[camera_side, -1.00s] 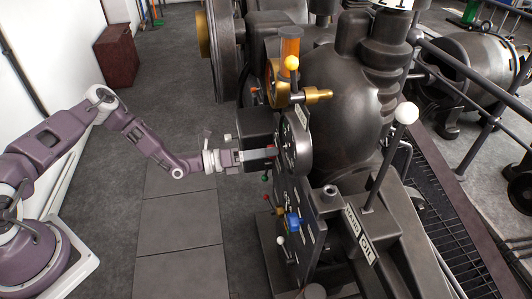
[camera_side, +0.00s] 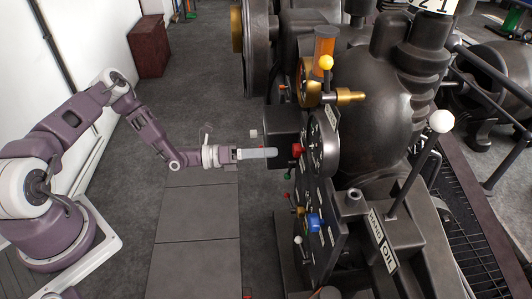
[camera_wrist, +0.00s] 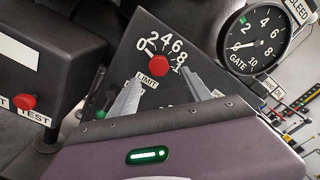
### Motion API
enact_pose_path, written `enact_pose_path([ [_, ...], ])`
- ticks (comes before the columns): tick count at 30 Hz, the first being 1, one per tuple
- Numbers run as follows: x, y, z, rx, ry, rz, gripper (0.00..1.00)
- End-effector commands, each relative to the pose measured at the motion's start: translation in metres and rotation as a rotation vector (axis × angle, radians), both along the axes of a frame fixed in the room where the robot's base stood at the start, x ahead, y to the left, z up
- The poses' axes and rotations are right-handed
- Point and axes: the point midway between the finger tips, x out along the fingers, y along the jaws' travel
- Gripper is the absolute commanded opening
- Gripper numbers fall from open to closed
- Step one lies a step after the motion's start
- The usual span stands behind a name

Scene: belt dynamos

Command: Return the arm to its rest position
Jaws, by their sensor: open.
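My arm reaches from the left in the side view. My gripper (camera_side: 276,153) is level with the machine's panel, just left of a red knob (camera_side: 297,150). A small gap shows between the fingertips and the knob. In the wrist view my gripper (camera_wrist: 163,76) is open, its two fingers apart with nothing held. Beyond them is the red knob (camera_wrist: 152,89), on a numbered dial plate labelled LIMIT.
A round GATE gauge (camera_wrist: 252,42) is close by on the right, and a dark box with a red TEST button (camera_wrist: 24,102) on the left. The dark machine (camera_side: 395,130) fills the right. Open floor (camera_side: 195,235) lies between it and my base.

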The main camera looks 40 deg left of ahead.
Motion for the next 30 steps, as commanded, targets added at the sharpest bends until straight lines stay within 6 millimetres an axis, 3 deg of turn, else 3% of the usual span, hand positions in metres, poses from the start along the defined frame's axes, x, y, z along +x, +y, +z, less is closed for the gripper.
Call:
enact_pose_path([
  [2,-0.001,-0.007,0.019,0.057,-0.059,-0.062,0.57],
  [5,-0.013,-0.031,0.071,0.229,-0.237,-0.263,0.57],
  [9,-0.065,-0.073,0.146,0.556,-0.564,-0.646,0.57],
  [14,-0.147,-0.094,0.205,0.944,-0.930,-1.076,0.57],
  [17,-0.199,-0.088,0.231,1.191,-1.140,-1.320,0.57],
  [21,-0.262,-0.061,0.260,1.557,-1.397,-1.612,0.57],
  [26,-0.313,-0.018,0.282,1.949,-1.597,-1.832,0.57],
  [27,-0.321,-0.009,0.286,-1.954,1.568,1.799,0.57],
  [30,-0.334,0.007,0.291,-1.912,1.472,1.690,0.57],
])
